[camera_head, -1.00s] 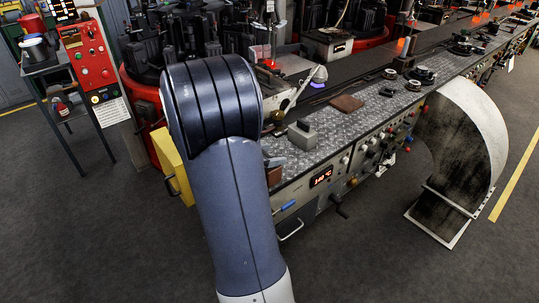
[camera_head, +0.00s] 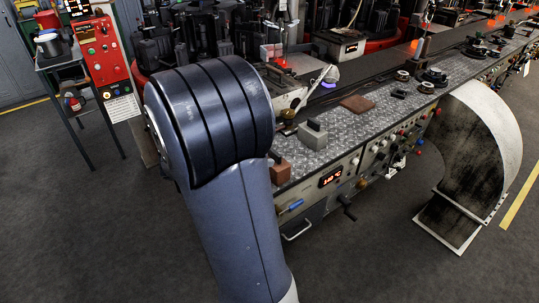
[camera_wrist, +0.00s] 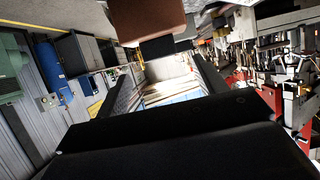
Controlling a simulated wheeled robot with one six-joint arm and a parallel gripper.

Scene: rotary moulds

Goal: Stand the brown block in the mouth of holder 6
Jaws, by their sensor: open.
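The brown block (camera_head: 280,171), with a dark grip on top, stands near the front edge of the metal bench, just right of my arm in the head view. In the wrist view, which looks upside down, a brown block (camera_wrist: 148,17) with a dark grip shows at the top, cut off by the frame edge. My gripper (camera_wrist: 165,65) is open, and the dark grip shows near the gap between its fingertips, apparently not held. In the head view my arm hides the gripper. No number 6 is readable, so I cannot tell which thing is holder 6.
A grey block with a dark grip (camera_head: 313,135) stands behind the brown block on the bench (camera_head: 340,125). A flat brown plate (camera_head: 357,104) lies farther right. Dark machinery (camera_head: 190,40) stands behind. A curved metal guard (camera_head: 475,150) stands at the right front.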

